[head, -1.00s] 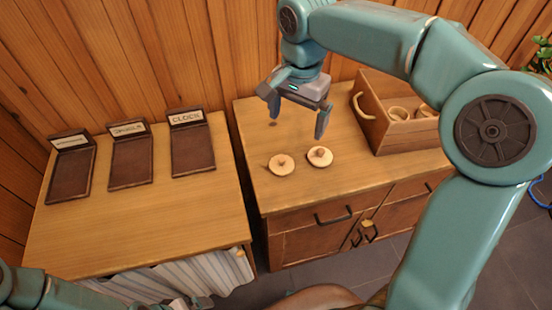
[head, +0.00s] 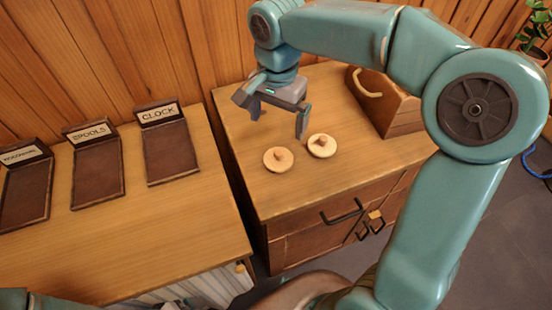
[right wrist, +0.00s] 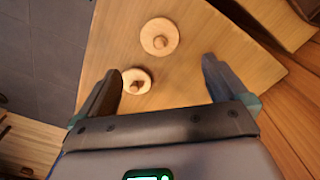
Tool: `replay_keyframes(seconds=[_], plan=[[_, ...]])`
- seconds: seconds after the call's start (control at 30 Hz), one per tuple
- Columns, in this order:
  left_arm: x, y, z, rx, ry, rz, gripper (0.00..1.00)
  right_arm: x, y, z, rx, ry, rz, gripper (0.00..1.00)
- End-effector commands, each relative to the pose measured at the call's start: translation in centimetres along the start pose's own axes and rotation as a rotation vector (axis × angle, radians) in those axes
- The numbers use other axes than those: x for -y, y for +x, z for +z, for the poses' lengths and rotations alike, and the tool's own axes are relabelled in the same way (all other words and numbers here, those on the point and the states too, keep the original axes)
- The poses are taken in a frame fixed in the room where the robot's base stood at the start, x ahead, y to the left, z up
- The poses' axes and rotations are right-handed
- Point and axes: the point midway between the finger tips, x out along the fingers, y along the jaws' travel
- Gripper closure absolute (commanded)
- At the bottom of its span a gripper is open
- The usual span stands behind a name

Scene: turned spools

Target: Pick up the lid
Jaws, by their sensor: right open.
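Two round pale wooden lids with small knobs lie flat on the right cabinet top. One lid (head: 278,159) is nearer the cabinet's left edge; the other lid (head: 321,145) is just right of it, on the crate's side. My right gripper (head: 278,122) hangs open and empty above and behind them, near the wall. Neither lid is held.
A wooden crate (head: 400,117) with a rope-like handle stands right of the lids, partly behind my right arm. A lower table (head: 150,235) on the left bears dark trays, two labelled CLOCK (head: 172,155) and SPOOLS (head: 97,172). A plank wall is close behind.

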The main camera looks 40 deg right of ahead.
Motion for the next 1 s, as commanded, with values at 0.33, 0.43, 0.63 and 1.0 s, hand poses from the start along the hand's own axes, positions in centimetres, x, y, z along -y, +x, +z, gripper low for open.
replay_keyframes(seconds=[0.33, 0.43, 0.63, 1.0], plan=[[0.4, 1.1, 0.0, 0.000, 0.000, 0.000, 0.02, 0.1, 6.7, 0.0, 0.001, 0.000, 0.002, 0.00], [0.4, 1.1, 0.0, 0.000, 0.000, 0.000, 0.02, 0.2, 7.2, 0.0, 0.000, 0.000, 0.000, 0.00], [0.5, 1.3, 0.0, 0.000, 0.000, 0.000, 0.02, 0.3, 10.2, -0.5, 0.001, 0.000, 0.004, 0.00], [0.5, 1.4, 0.0, 0.000, 0.000, 0.000, 0.02, 0.5, 12.3, -0.6, 0.000, -0.001, -0.001, 0.00]])
